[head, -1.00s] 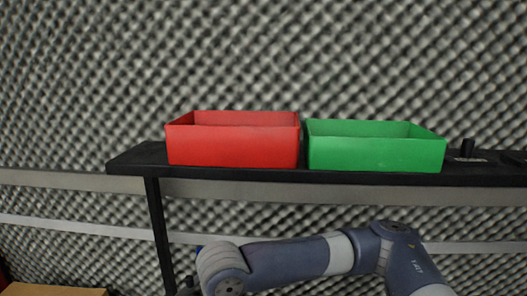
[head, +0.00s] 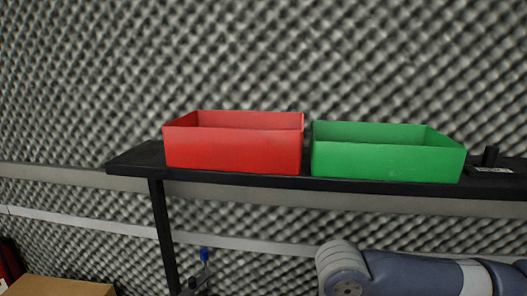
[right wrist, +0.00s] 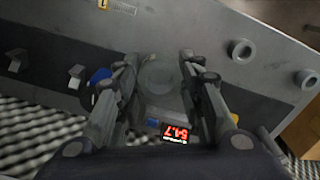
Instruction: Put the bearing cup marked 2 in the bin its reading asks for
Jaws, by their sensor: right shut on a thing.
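My right gripper (right wrist: 158,58) is shut on a pale grey round piece that looks like the bearing cup (right wrist: 158,77); no number shows on it. Just below it in the right wrist view is a small display with red digits (right wrist: 175,132), turned upside down and too small to read surely. In the head view a red bin (head: 235,150) and a green bin (head: 385,160) stand side by side, both open-topped, and I see nothing in them. Only links of my right arm show there, at the lower right. My left gripper is not in view.
The bins stand on a narrow black shelf (head: 137,163) before a foam wall. A small black object (head: 490,156) with a label is at its right end. A cardboard box (head: 62,287) is at lower left. Grey pegs (right wrist: 241,50) stick out near my right gripper.

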